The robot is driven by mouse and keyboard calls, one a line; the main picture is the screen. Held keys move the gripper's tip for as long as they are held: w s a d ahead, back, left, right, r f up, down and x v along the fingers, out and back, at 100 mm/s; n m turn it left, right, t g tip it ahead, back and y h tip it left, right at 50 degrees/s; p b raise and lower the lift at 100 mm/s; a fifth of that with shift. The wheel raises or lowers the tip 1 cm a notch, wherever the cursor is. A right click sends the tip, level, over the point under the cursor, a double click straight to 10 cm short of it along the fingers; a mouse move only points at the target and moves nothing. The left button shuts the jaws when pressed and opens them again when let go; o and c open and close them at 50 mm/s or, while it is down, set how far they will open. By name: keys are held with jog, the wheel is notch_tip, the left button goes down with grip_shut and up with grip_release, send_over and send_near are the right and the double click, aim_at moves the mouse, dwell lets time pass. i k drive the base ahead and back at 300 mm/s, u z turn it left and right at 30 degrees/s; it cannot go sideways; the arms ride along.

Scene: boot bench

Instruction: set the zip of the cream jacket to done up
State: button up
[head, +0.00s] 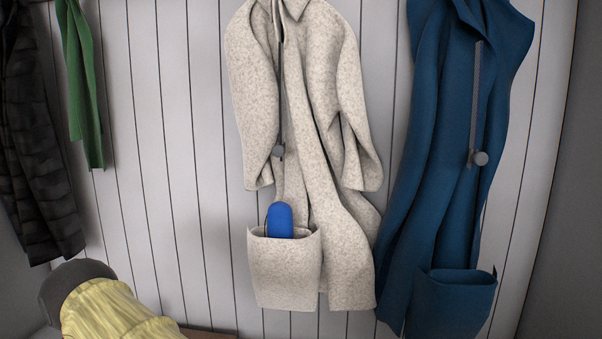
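The cream jacket (325,150) hangs on the white boarded wall in the middle of the head view. Its top is cut off by the picture's upper edge. A dark zip line runs down its left part, and a small grey zip pull (278,151) sits low on that line, above the pocket. A narrow dark gap shows near the collar; I cannot tell clearly whether the teeth above the pull are joined. A blue rounded object (280,221) sticks up from the jacket's pocket (285,270). My gripper is not in view.
A dark quilted garment (35,150) and a green cloth (82,90) hang at the left. A yellow thing with a dark rounded end (110,312) is at the lower left.

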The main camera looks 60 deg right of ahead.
aim_at(278, 150)
jog(key=k, duration=0.35)
jog(key=u, duration=1.1)
jog(key=i, duration=0.9)
jog(key=z, duration=3.4)
jog(key=i, duration=0.5)
jog(key=u, duration=0.05)
